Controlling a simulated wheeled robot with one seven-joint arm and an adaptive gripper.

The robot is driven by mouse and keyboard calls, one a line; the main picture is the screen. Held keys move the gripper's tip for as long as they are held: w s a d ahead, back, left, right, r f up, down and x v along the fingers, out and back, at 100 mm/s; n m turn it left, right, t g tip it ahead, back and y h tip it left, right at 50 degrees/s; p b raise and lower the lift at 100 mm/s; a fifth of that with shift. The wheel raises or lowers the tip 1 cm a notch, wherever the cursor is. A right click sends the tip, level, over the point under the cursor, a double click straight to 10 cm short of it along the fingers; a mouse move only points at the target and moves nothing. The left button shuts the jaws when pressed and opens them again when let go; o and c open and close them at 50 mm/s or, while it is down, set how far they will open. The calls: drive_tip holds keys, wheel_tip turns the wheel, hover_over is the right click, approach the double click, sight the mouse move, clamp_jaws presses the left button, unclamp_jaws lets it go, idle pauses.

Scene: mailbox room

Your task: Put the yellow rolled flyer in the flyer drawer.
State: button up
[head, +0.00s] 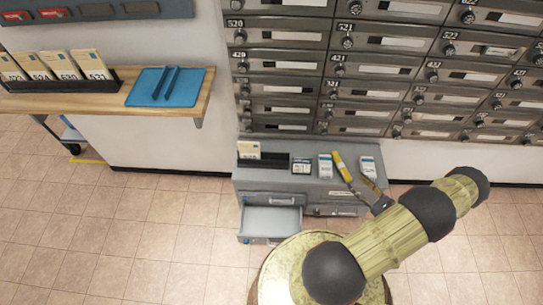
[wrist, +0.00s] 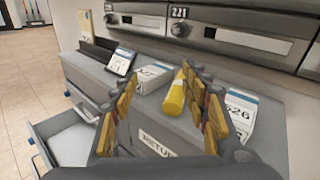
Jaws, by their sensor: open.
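The yellow rolled flyer (head: 342,166) lies on top of the grey cabinet, between white items. In the wrist view the yellow rolled flyer (wrist: 175,97) shows between my two fingers, farther off than the fingertips. My gripper (head: 365,189) is open and empty at the cabinet's front edge; its spread fingers also show in the wrist view (wrist: 165,85). I cannot tell whether it touches anything. An open, empty-looking drawer (head: 270,221) sticks out at the cabinet's lower left; it also shows in the wrist view (wrist: 72,146). I cannot read a flyer label on it.
The cabinet top (head: 310,179) also holds a dark holder with a card (head: 249,149), a small dark-framed card (head: 301,167) and white packets (head: 325,166). Mailboxes (head: 365,66) rise behind. A wooden shelf (head: 205,93) is at left. Floor left of the drawer is clear.

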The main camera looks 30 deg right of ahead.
drive_tip(key=w+a+r+n+g+y, duration=0.3)
drive_tip(key=w+a+r+n, duration=0.15)
drive_tip(key=r, duration=0.25)
drive_tip(key=w+a+r+n+g+y, duration=0.2)
drive_tip(key=w+a+r+n+y, duration=0.15)
drive_tip(key=w+r, duration=0.35)
drive_tip(key=w+a+r+n+g+y, duration=0.3)
drive_tip(key=w+r+n, duration=0.15)
drive_tip(key=r, duration=0.35)
drive_tip(key=w+a+r+n+g+h, duration=0.2)
drive_tip(key=a+r+n+g, duration=0.6)
drive_tip(key=a+r, duration=0.7)
drive_tip(key=s+a+r+n+t+h, duration=0.2)
drive_tip(key=s+a+r+n+h, duration=0.2)
drive_tip(key=s+a+r+n, duration=0.2)
drive_tip(key=s+a+r+n+t+h, duration=0.2)
drive_tip(key=s+a+r+n+h, duration=0.2)
drive_tip(key=a, duration=0.9)
wheel_tip(320, 180, up, 7)
drive_tip(key=s+n, duration=0.2)
drive_tip(key=n, duration=0.2)
drive_tip(key=shift+s+a+f+p, duration=0.15)
drive_tip(key=shift+s+p, duration=0.25)
drive_tip(key=shift+c, duration=0.3)
